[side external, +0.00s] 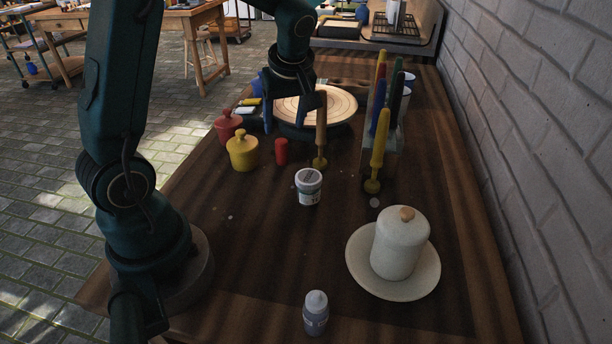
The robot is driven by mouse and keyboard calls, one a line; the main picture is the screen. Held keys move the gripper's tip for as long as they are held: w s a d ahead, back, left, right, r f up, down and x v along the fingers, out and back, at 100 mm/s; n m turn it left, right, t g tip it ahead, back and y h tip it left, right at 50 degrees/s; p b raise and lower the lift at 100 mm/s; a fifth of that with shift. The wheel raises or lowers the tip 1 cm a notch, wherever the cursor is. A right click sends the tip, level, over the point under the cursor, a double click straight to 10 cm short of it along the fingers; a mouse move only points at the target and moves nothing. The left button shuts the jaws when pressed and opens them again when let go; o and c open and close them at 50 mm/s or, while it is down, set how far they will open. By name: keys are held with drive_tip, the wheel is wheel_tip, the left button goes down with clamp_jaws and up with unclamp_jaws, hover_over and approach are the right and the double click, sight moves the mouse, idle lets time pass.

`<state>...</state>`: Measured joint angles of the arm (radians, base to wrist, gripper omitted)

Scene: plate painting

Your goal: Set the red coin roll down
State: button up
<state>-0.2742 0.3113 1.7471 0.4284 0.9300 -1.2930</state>
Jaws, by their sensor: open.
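The red coin roll (281,151) is a short red cylinder standing upright on the dark wooden table (262,255). It stands between a yellow lidded pot and a wooden-handled tool. My gripper (284,122) is open, with its fingers pointing down. In the picture its fingertips lie just above the roll, in front of the round wooden plate. I see nothing between the fingers except background. How far the fingertips are from the roll in depth is hard to tell.
A yellow pot (242,153) and red pot (228,126) stand left of the roll. The wooden-handled tool (321,130) stands close on its right. A round wooden plate (336,106) lies behind. A white jar (309,188), rack with coloured handles (377,155) and covered dish (399,246) stand rightward.

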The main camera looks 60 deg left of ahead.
drive_tip(key=s+d+r+m+t+h, duration=0.2)
drive_tip(key=s+d+m, duration=0.4)
drive_tip(key=d+m, duration=0.1)
drive_tip(key=s+d+r+m+t+h, duration=0.2)
drive_tip(key=s+d+r+m, duration=0.1)
drive_tip(key=s+d+m, duration=0.3)
drive_tip(key=shift+s+d+r+m+t, duration=0.35)
drive_tip(key=shift+d+m, duration=0.75)
drive_tip(key=shift+d, duration=0.25)
